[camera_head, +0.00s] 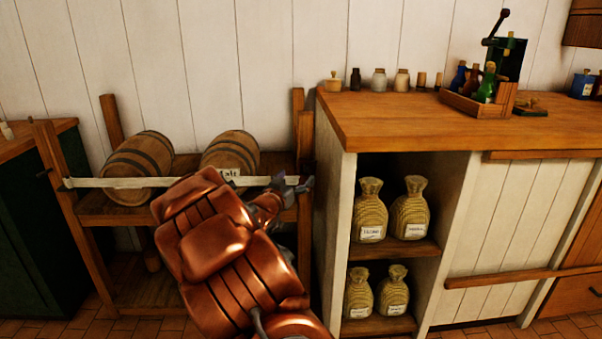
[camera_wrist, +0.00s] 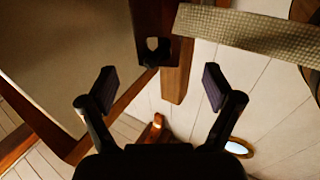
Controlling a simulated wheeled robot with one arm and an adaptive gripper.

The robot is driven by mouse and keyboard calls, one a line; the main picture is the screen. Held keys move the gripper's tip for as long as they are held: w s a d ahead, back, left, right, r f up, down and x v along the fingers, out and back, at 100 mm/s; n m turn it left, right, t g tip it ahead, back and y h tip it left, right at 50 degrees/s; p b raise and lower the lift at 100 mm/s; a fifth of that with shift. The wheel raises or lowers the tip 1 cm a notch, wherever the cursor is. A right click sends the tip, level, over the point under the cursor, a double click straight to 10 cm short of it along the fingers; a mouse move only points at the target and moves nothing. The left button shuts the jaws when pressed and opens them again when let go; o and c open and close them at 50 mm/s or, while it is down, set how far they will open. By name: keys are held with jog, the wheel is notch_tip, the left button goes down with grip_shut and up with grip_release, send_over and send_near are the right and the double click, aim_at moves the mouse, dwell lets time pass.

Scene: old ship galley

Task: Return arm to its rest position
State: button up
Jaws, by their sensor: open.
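My copper-coloured arm (camera_head: 225,250) reaches forward in the head view, in front of the barrel rack. My gripper (camera_head: 292,184) is at its far end, beside the rack's right post and near the left side of the counter. In the wrist view my gripper (camera_wrist: 158,88) shows two dark fingers spread wide with nothing between them. Beyond the fingers are a wooden post with a dark hole (camera_wrist: 155,50) and a pale woven strap (camera_wrist: 250,35).
A wooden rack (camera_head: 90,210) holds two barrels (camera_head: 138,165) behind a pale strap (camera_head: 110,183). The counter (camera_head: 430,125) at right carries jars and a bottle crate (camera_head: 478,105). Several labelled sacks (camera_head: 369,210) stand on the open shelves below. A dark green cabinet (camera_head: 30,240) stands at left.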

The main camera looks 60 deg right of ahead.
jog(key=shift+s+a+f, duration=0.1)
jog(key=shift+s+a, duration=0.1)
jog(key=shift+a, duration=1.15)
jog(key=shift+s+a+f, duration=0.1)
jog(key=shift+s+a, duration=0.05)
jog(key=shift+a, duration=1.2)
